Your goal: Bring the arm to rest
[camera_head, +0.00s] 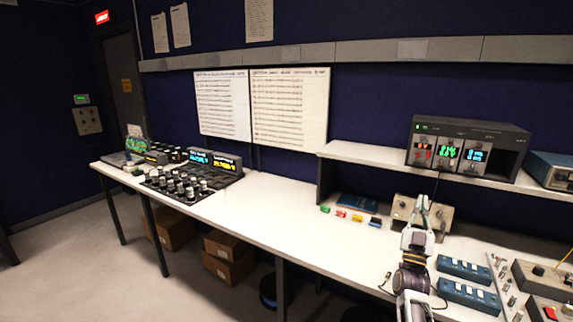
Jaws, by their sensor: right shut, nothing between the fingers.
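My right arm (412,280) rises from the lower right of the head view, over the front of the white workbench (255,205). My right gripper (422,203) points away from me at its far end, shut and empty. It shows in front of a beige metal box (440,213) with knobs; whether they touch cannot be told. The gripper hides part of that box. My left gripper is not in view.
Blue boxes (466,268) and switch panels (545,280) lie right of my arm. Small coloured parts (342,213) lie left of it. A shelf (375,155) carries an instrument (465,148). Dark knobbed blocks (178,185) stand at the left; the bench middle is clear.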

